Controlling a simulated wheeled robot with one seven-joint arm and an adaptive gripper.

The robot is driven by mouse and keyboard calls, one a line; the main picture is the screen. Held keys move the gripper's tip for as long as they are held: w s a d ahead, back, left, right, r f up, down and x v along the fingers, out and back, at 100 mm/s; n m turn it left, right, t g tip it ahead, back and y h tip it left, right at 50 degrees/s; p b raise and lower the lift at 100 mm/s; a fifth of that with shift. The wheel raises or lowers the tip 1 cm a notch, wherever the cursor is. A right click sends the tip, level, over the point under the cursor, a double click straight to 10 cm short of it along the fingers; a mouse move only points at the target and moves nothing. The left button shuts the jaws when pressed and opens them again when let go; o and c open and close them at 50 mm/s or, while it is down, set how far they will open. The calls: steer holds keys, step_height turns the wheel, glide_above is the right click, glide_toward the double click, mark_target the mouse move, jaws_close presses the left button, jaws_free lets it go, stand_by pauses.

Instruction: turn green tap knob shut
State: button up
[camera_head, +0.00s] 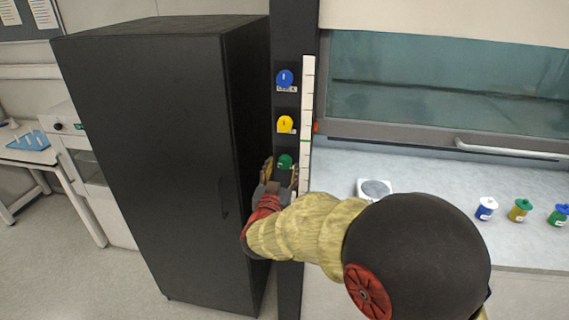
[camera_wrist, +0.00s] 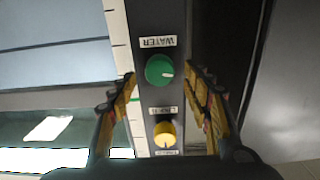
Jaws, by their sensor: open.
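The green tap knob (camera_head: 285,161) is the lowest of three knobs on a dark vertical post. It also shows in the wrist view (camera_wrist: 159,70), beside a label reading WATER, with a white mark pointing to the right there. My gripper (camera_head: 280,172) is open at the height of the green knob, one finger to each side. In the wrist view my gripper (camera_wrist: 163,88) has its two fingers apart, with the green knob between and beyond their tips. I see no contact with the knob. The head view hides the knob's lower edge behind my gripper.
A yellow knob (camera_head: 285,124) and a blue knob (camera_head: 285,78) sit above the green one. A tall black cabinet (camera_head: 150,150) stands close on the left. A fume hood bench (camera_head: 430,190) on the right holds several small coloured jars and a white device (camera_head: 375,188).

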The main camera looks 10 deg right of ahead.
mark_target(285, 165)
steer(key=shift+x, duration=1.9)
steer(key=shift+c, duration=0.3)
steer(key=c, duration=1.1)
steer(key=shift+f+m+b, duration=0.1)
steer(key=shift+m+b, duration=0.3)
steer(key=shift+b, duration=0.2)
steer(key=m+b, duration=0.3)
steer(key=b, duration=0.1)
steer(key=shift+f+m, duration=0.15)
steer(key=shift+m, duration=0.15)
steer(key=m+b, duration=0.3)
steer(key=b, duration=0.1)
steer(key=shift+d+m, duration=0.1)
steer(key=shift+m, duration=0.2)
steer(key=m+b, duration=0.3)
steer(key=shift+m+b, duration=0.3)
steer(key=m+b, duration=0.3)
steer(key=shift+m, duration=0.3)
steer(key=shift+b, duration=0.3)
